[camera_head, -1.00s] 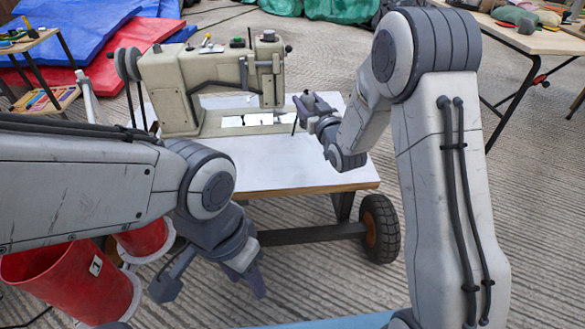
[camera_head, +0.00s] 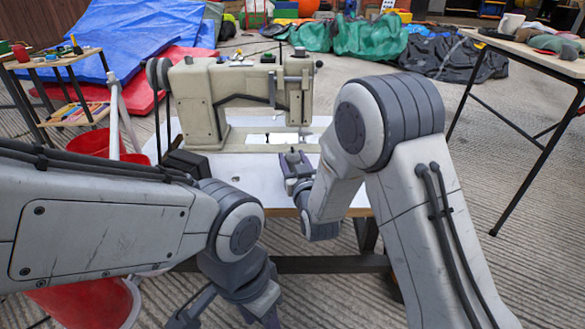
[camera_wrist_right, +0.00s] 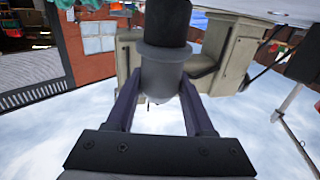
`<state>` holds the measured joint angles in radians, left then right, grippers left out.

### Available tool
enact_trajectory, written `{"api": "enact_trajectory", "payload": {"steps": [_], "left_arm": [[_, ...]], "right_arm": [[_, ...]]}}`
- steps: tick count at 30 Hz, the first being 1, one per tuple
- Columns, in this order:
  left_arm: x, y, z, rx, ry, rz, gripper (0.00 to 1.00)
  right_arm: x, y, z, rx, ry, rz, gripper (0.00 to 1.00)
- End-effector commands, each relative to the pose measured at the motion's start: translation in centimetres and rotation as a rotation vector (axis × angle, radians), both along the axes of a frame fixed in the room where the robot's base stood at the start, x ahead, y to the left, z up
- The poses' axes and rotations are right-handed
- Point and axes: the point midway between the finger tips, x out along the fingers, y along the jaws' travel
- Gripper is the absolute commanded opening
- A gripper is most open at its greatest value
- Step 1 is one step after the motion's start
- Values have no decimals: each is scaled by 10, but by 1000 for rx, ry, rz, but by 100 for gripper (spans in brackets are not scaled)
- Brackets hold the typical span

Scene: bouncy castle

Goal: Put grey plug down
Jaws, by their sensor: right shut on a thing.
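The grey plug (camera_wrist_right: 165,68) fills the middle of the right wrist view, with a wide collar and a darker upper part. My right gripper (camera_wrist_right: 158,100) is shut on it, one finger on each side. In the head view the right gripper (camera_head: 300,180) holds the plug (camera_head: 293,158) over the white table (camera_head: 240,178), in front of the beige sewing machine (camera_head: 195,105). I cannot tell whether the plug touches the tabletop. My left gripper (camera_head: 228,314) is open and empty, low in front of the table, its fingertips partly cut off by the picture's lower edge.
A black block (camera_head: 186,163) sits at the table's left, behind my left arm. Red buckets (camera_head: 85,305) stand on the floor at left. A small side table (camera_head: 60,63) is at back left, another table (camera_head: 530,50) at right. Bare tabletop shows around the right gripper.

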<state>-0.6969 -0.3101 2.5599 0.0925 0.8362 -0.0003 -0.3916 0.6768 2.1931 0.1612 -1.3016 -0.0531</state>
Motion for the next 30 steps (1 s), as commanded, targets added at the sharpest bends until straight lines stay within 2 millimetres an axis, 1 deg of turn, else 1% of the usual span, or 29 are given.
{"api": "enact_trajectory", "payload": {"steps": [1,8,12,13,14,15,23,27,30], "left_arm": [[0,0,-8,0,0,0,50],[0,0,-5,0,0,0,50],[0,0,-10,0,0,0,50],[0,0,-9,0,0,0,50],[0,0,-8,0,0,0,50],[0,0,-8,0,0,0,50],[0,0,-8,0,0,0,50],[0,0,-3,0,0,0,50],[0,0,1,0,0,0,50]], "right_arm": [[0,0,-10,0,-1,0,0],[0,0,-7,0,-2,0,0],[0,-1,-11,0,-2,0,0],[0,-1,-12,0,-1,0,57],[0,-1,-11,0,-1,0,68],[0,-1,-10,0,-1,0,83],[0,-1,-10,0,-1,0,83],[0,0,-5,0,-1,0,83],[-12,-3,-6,-1,3,0,83]]}}
